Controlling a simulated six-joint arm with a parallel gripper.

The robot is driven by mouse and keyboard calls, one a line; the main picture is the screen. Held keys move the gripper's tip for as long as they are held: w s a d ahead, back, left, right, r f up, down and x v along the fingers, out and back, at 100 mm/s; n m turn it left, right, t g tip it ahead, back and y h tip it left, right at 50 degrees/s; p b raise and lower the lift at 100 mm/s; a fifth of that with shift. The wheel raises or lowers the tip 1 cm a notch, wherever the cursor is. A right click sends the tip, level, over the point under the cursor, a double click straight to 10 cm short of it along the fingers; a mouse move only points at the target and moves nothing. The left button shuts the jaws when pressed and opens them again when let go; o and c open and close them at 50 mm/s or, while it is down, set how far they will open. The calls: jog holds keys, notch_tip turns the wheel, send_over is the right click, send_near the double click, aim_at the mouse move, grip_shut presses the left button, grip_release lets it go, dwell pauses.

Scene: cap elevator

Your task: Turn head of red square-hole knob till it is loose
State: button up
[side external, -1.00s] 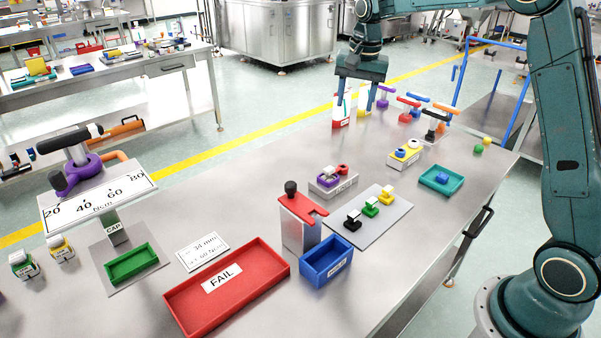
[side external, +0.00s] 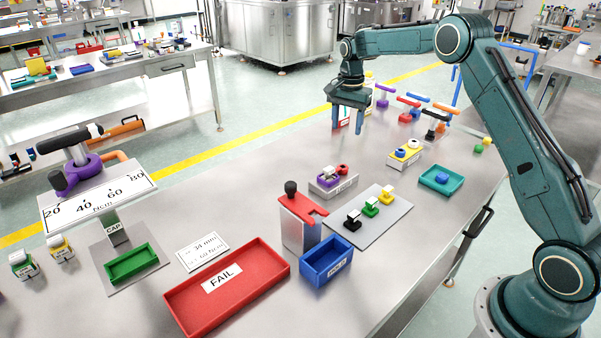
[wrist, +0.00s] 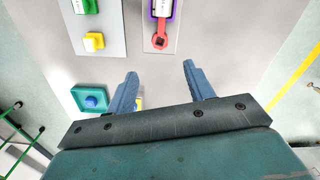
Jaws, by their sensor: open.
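A small red knob (side external: 342,169) stands at the right end of a grey block (side external: 333,186), beside a purple part (side external: 328,177). In the wrist view a red piece with a round end and a dark hole (wrist: 160,41) lies beside the purple-rimmed part (wrist: 161,8); the hole's shape is too small to tell. My gripper (side external: 347,119) is open and empty, pointing down above the table, behind the grey block. In the wrist view its two fingers (wrist: 160,70) are apart, with bare table between them, and the red piece lies beyond the tips.
A grey plate (side external: 365,222) with black, green and yellow pieces lies in front. A teal tray (side external: 460,183) holds a blue piece. Coloured T-handles (side external: 408,102) stand at the back.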

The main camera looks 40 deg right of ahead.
aim_at(338, 171)
notch_tip(338, 171, down, 14)
jog(key=shift+r, duration=0.25)
dwell(0.5)
jog(key=shift+c, duration=0.2)
jog(key=c, duration=0.9)
